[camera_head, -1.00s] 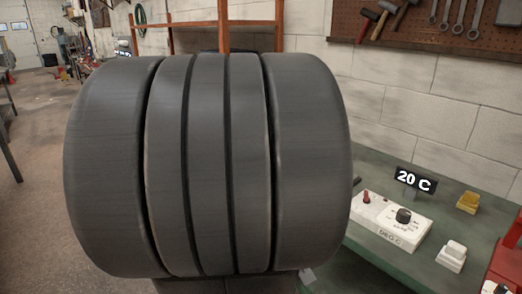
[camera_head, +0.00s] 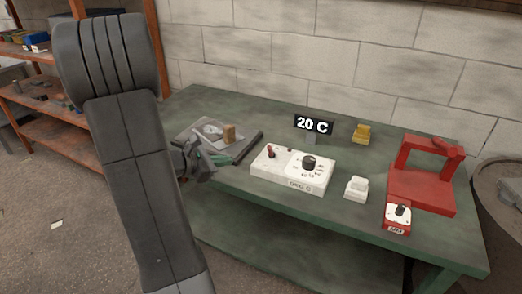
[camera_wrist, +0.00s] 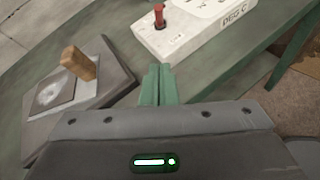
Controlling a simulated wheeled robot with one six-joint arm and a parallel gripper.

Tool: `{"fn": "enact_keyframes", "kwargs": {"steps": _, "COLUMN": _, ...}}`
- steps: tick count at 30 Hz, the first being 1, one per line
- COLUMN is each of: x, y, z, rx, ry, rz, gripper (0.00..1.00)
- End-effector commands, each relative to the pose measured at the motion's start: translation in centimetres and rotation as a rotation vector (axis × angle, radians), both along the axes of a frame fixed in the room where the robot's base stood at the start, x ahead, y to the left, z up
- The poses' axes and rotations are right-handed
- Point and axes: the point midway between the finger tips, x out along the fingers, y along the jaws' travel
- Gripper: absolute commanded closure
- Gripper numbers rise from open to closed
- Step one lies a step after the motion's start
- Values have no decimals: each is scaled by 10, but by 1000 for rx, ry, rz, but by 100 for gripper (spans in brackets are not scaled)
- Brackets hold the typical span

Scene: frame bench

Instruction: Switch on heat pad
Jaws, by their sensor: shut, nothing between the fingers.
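A white control box (camera_head: 292,170) marked "DEG C" sits on the green bench, with a red toggle switch (camera_head: 270,152) at its left and a black knob (camera_head: 309,162) at its right. The toggle also shows in the wrist view (camera_wrist: 159,17), standing up from the box's near end. A display (camera_head: 313,124) behind the box reads "20 C". A dark grey plate (camera_head: 244,149), perhaps the heat pad, lies left of the box with a wooden block on it. My gripper (camera_head: 218,158) is shut and empty, between plate and box; its green fingers (camera_wrist: 158,75) point toward the toggle, apart from it.
A white block (camera_head: 356,187), a yellow block (camera_head: 361,133), a small red box with a knob (camera_head: 398,217) and a red frame (camera_head: 422,187) stand right of the control box. The front of the green bench (camera_head: 270,212) is clear. A block wall is behind.

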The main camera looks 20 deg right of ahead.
Motion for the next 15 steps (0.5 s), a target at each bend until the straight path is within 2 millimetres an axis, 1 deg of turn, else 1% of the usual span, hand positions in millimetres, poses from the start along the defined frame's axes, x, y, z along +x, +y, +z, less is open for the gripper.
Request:
{"fn": "enact_keyframes", "kwargs": {"steps": 10, "x": 0, "y": -1, "z": 0, "rx": 0, "ry": 0, "rz": 0, "gripper": 100}}
{"fn": "enact_keyframes", "kwargs": {"steps": 15, "x": 3, "y": -12, "z": -5, "rx": 0, "ry": 2, "rz": -2, "gripper": 100}}
